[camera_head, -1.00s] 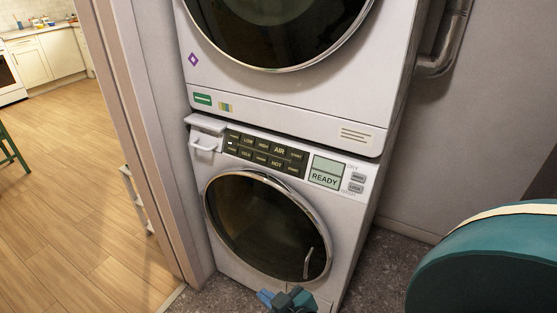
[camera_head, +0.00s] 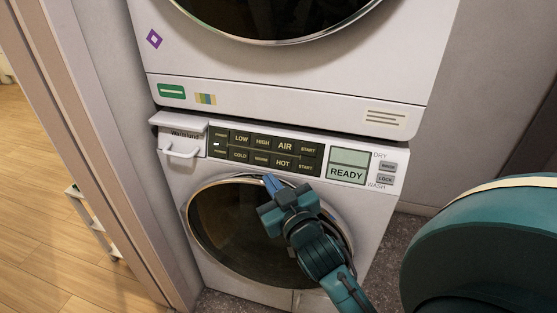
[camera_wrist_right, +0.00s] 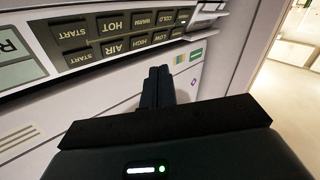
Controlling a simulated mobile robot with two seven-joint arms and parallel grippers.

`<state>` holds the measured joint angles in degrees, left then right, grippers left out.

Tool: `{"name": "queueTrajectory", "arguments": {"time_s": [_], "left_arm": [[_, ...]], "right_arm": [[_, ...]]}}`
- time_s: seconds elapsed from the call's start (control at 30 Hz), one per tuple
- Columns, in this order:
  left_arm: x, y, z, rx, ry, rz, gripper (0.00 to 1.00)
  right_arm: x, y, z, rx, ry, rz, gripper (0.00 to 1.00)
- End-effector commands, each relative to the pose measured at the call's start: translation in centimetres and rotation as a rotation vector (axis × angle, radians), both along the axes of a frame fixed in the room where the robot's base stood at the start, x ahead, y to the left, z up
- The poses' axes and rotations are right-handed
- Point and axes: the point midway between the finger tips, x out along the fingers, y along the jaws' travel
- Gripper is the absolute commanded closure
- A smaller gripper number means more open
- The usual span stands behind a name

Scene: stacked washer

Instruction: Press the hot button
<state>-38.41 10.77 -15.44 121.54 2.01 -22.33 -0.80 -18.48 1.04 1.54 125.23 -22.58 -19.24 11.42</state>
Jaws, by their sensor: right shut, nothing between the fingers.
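The hot button (camera_head: 283,163) is a dark key in the lower row of the black control panel on the lower washer. It shows upside down in the right wrist view (camera_wrist_right: 113,24), between the WARM and START keys. My right gripper (camera_head: 270,179) is shut and empty, its blue fingertips just below the panel, slightly left of the hot button and in front of the top of the round door. In the right wrist view its closed fingers (camera_wrist_right: 160,73) point toward the washer front. Contact with the panel cannot be seen. My left gripper is not in view.
The READY display (camera_head: 347,165) and the RINSE and LOCK keys are right of the panel. A detergent drawer handle (camera_head: 180,152) sticks out at its left. The upper machine (camera_head: 290,100) stands directly above. A door frame (camera_head: 95,150) is at the left.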

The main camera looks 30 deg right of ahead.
Motion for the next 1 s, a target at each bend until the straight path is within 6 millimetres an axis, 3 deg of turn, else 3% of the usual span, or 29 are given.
{"name": "queueTrajectory", "arguments": {"time_s": [0.57,1.0], "left_arm": [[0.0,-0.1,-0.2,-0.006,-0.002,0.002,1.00],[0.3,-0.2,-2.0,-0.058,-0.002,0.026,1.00]], "right_arm": [[0.4,-0.5,-0.1,-0.005,-0.009,-0.004,1.00],[3.8,-4.6,-2.6,-0.006,-0.008,-0.005,1.00]]}}
